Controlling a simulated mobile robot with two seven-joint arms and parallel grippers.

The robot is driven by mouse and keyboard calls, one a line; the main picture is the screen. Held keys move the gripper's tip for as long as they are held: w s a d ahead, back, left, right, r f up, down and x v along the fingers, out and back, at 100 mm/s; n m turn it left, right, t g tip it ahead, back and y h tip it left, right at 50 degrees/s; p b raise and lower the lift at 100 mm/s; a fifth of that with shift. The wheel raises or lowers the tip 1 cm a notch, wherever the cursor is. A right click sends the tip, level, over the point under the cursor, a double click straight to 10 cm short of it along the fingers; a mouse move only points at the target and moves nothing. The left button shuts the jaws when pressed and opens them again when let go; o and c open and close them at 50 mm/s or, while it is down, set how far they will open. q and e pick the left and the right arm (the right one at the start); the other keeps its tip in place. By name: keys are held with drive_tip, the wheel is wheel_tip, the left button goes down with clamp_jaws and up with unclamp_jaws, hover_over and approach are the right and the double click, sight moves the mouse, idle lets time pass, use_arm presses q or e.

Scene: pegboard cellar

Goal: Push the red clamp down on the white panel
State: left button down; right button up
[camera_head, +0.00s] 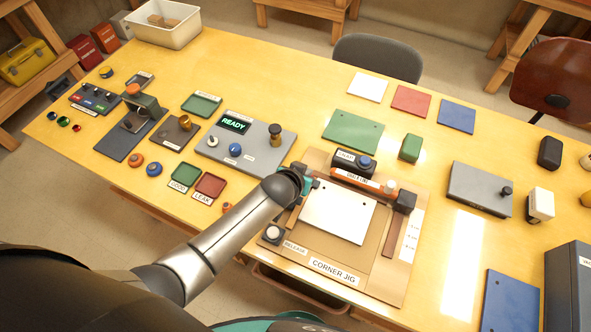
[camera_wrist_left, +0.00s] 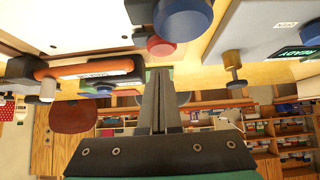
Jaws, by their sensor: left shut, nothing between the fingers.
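The white panel (camera_head: 338,212) lies flat on the tan corner jig (camera_head: 379,283); it also shows at the upper left of the left wrist view (camera_wrist_left: 62,28). My left gripper (camera_head: 311,184) is at the panel's upper left corner, its fingers shut and empty. In the left wrist view the shut fingers (camera_wrist_left: 159,74) point toward a red round part (camera_wrist_left: 160,47) beside a larger blue round part (camera_wrist_left: 183,17). The red part looks like the red clamp's top. In the head view my gripper and forearm hide that spot, so contact cannot be told. My right gripper is not in view.
An orange-edged bar (camera_head: 355,179) borders the panel's far side. A dark-topped clamp (camera_head: 404,202) stands at its right. A round release button (camera_head: 272,232) is at the jig's front left. The READY box (camera_head: 265,155) stands to the left.

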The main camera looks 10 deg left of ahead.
use_arm(q)
drive_tip(key=p+v, duration=0.2)
drive_tip(key=v, duration=0.9)
drive_tip(key=shift+w+r, duration=0.35)
drive_tip(key=shift+w, duration=0.05)
drive_tip(key=shift+d, duration=0.1)
idle(0.3)
